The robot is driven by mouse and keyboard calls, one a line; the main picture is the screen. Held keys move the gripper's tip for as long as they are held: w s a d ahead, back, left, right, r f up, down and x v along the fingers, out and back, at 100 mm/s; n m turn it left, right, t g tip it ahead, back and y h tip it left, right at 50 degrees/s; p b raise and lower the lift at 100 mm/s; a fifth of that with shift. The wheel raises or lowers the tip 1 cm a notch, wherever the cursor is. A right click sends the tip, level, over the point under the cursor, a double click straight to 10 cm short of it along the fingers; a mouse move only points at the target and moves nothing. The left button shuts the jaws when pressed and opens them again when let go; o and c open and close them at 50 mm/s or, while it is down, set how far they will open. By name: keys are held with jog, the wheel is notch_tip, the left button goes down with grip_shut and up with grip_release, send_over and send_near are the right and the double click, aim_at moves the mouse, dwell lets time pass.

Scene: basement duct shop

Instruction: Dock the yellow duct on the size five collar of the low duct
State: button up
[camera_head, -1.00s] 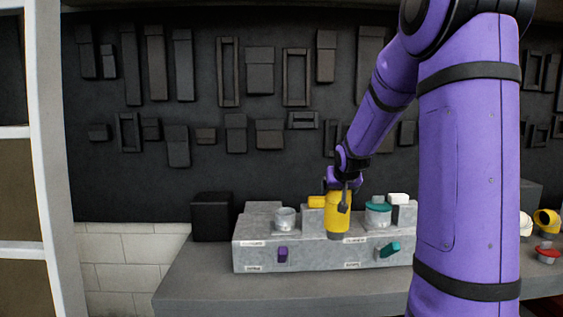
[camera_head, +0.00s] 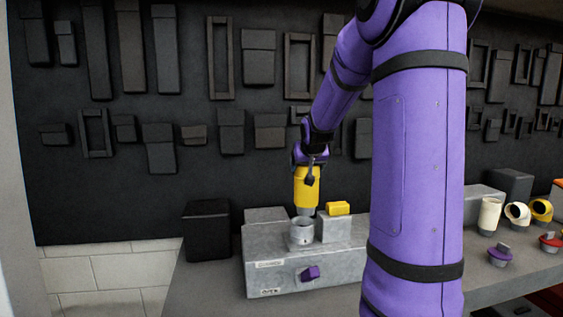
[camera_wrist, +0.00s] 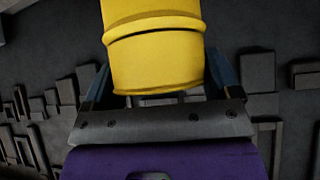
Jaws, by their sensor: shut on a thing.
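The yellow duct (camera_head: 306,185) is upright in my gripper (camera_head: 309,170), which is shut on it. Its grey lower end is directly over, or just at, the open round grey collar (camera_head: 301,236) on top of the low grey duct (camera_head: 258,252). I cannot tell whether they touch. In the wrist view the yellow duct (camera_wrist: 155,55) fills the space between the fingers, and its lower end is out of sight. The low duct has labels too small to read, so the collar's size cannot be read. My arm hides the low duct's right part.
A yellow block (camera_head: 339,208) sits on a grey post right beside the collar. A purple handle (camera_head: 310,273) sticks out of the low duct's front. A black box (camera_head: 206,231) stands at left. Several fittings, including a white one (camera_head: 489,216) and a purple cap (camera_head: 499,255), stand at right.

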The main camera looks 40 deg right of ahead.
aim_at(303, 175)
jog(key=shift+w+a+f, duration=0.1)
jog(key=shift+w, duration=0.5)
jog(key=shift+a+f, duration=0.1)
jog(key=shift+f, duration=3.2)
jog(key=o, duration=1)
jog(key=shift+s, duration=0.1)
jog(key=shift+s+a+r, duration=0.15)
jog(key=shift+s+r, duration=0.2)
jog(key=shift+r, duration=0.05)
jog(key=shift+v, duration=4.95)
